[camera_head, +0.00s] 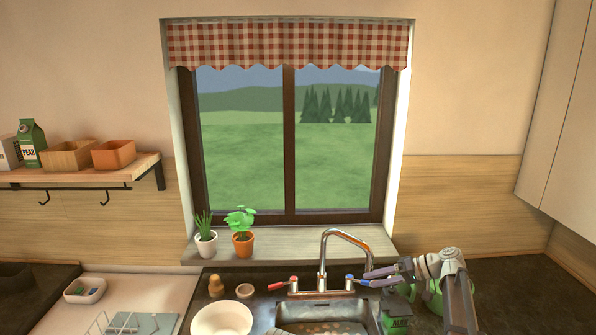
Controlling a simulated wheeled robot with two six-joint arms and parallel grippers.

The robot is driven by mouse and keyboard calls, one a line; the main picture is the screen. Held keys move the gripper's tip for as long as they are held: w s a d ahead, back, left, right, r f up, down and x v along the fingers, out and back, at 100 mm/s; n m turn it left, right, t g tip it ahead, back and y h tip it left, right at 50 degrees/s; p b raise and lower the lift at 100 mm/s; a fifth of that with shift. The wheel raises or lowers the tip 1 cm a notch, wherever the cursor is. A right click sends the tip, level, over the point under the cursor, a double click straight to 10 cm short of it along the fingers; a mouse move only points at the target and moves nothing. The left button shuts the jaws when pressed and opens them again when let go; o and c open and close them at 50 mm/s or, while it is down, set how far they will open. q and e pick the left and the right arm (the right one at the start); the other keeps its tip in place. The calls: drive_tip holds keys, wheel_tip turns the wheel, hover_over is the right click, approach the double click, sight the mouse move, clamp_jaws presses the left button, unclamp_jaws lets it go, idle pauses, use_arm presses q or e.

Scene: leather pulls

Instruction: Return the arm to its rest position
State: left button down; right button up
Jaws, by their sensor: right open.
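My right gripper (366,278) is at the right end of the sink's tap, its fingers pointing left. The fingers are slightly apart and nothing shows between them. The fingertips appear close to the tap's blue-marked handle (350,278); I cannot tell if they touch it. My right arm (457,290) comes up from the bottom right. My left gripper is not in view.
The steel faucet (323,250) arches over the sink (325,327). A red-marked handle (280,284) is on its left. A green labelled container (396,314) stands below my gripper. A white bowl (222,320) is left of the sink. The right counter (535,295) is clear.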

drive_tip(key=s+a+f+n+g+h+b, duration=0.1)
drive_tip(key=s+a+f+g+h, duration=0.15)
drive_tip(key=s+a+f, duration=0.4)
drive_tip(key=s+a+f+g+h+b, duration=0.1)
drive_tip(key=s+a+f+g+h, duration=0.2)
drive_tip(key=s+a, duration=0.6)
drive_tip(key=s+f+h+b, duration=0.1)
drive_tip(key=s+f+h, duration=0.1)
drive_tip(key=s, duration=0.3)
drive_tip(key=s+a+f+n+t+h+b, duration=0.1)
drive_tip(key=s+f+h, duration=0.1)
drive_tip(key=s, duration=0.3)
drive_tip(key=s+a+f+h, duration=0.1)
drive_tip(key=s+f+h, duration=0.2)
drive_tip(key=s, duration=0.2)
drive_tip(key=shift+s+t+h+b, duration=0.35)
drive_tip(key=shift+s+b, duration=0.05)
